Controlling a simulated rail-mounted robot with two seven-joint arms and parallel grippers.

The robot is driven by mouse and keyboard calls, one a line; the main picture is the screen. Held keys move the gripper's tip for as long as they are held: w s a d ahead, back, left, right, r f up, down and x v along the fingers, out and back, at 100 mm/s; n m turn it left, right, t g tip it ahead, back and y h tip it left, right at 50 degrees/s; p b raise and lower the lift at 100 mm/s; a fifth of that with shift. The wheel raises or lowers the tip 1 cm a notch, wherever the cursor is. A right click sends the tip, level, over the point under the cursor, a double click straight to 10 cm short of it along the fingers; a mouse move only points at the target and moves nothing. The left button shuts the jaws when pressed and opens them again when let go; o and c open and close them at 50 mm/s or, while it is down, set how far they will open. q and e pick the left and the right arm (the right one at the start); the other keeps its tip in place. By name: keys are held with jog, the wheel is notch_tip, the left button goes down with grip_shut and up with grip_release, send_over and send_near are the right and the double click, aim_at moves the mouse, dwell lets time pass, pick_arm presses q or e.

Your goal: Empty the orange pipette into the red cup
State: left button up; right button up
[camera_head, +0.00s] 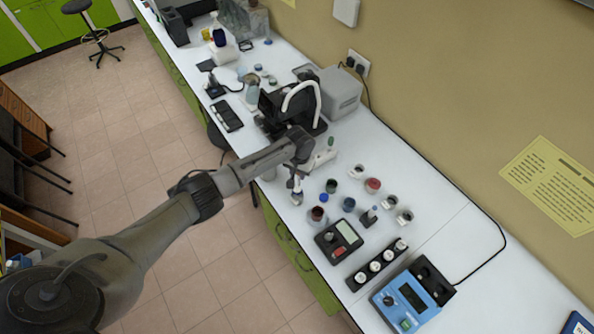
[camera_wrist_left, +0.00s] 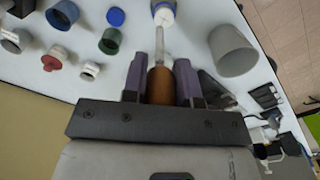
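My left gripper (camera_head: 297,180) is shut on the orange pipette (camera_wrist_left: 160,86), with its orange-brown bulb between the two dark fingers in the left wrist view. The pale pipette stem points away from the fingers toward a small white container with a blue band (camera_wrist_left: 163,10). I cannot tell whether the tip is inside it or above it. The red cup (camera_head: 373,185) stands on the bench, toward the wall from the gripper and apart from it. It also shows in the left wrist view (camera_wrist_left: 54,60). My right gripper is not in view.
Near the red cup stand a green cup (camera_head: 331,186), a blue cup (camera_head: 349,204) and several pale cups. A dark cup (camera_head: 317,215) and a blue device (camera_head: 405,301) stand nearer the front. A black microscope-like instrument (camera_head: 285,105) stands behind the arm.

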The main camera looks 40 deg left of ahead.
pick_arm(q)
jog(key=d+f+b, duration=0.8)
jog(key=d, duration=0.2)
jog(key=shift+s+f, duration=0.15)
jog(key=shift+s, duration=0.15)
dwell(0.4)
dwell(0.7)
jog(key=shift+c, duration=0.3)
jog(key=c, duration=0.3)
dwell(0.9)
